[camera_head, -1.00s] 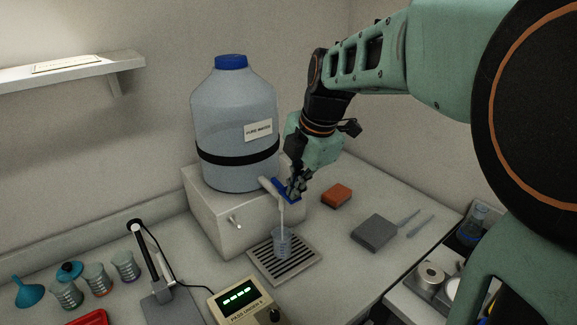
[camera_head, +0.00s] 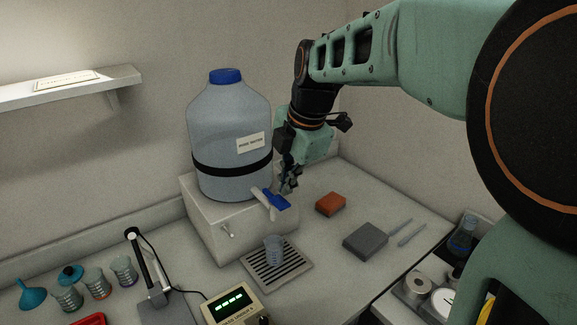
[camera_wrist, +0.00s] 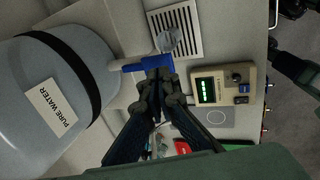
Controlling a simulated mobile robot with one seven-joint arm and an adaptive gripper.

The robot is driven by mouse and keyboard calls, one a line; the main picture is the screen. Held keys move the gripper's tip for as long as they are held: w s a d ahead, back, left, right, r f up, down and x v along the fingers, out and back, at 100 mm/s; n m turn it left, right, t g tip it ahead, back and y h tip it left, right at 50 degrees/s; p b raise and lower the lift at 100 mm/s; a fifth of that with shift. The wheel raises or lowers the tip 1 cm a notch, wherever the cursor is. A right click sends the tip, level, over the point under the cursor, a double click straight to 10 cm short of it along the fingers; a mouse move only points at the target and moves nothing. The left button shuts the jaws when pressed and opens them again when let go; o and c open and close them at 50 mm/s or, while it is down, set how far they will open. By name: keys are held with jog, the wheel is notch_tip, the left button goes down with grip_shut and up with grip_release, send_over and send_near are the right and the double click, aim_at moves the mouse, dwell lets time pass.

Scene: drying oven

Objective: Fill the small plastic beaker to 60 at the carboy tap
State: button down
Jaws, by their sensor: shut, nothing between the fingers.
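The small plastic beaker (camera_head: 273,249) stands upright on the slotted drip tray (camera_head: 252,262) below the carboy tap (camera_head: 268,203). It also shows in the wrist view (camera_wrist: 168,41), partly behind the tap. Its fill level and marks are too small to read. The carboy (camera_head: 228,120) of pure water sits on a pale stand. The tap has a blue lever (camera_head: 277,200), and no stream is visible under its spout. My gripper (camera_head: 287,188) is shut and empty right beside the lever; whether they touch is unclear. In the wrist view its fingertips (camera_wrist: 159,74) are together near the lever.
An orange block (camera_head: 330,204) and a grey block (camera_head: 365,242) lie to the right. A display unit (camera_head: 235,306) stands in front of the tray. Several small beakers, a blue funnel (camera_head: 32,294) and a lamp-like stand (camera_head: 148,270) are at the left.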

notch_tip(320, 180, up, 10)
jog(key=shift+s+d+f, duration=0.25)
jog(key=shift+s, duration=0.1)
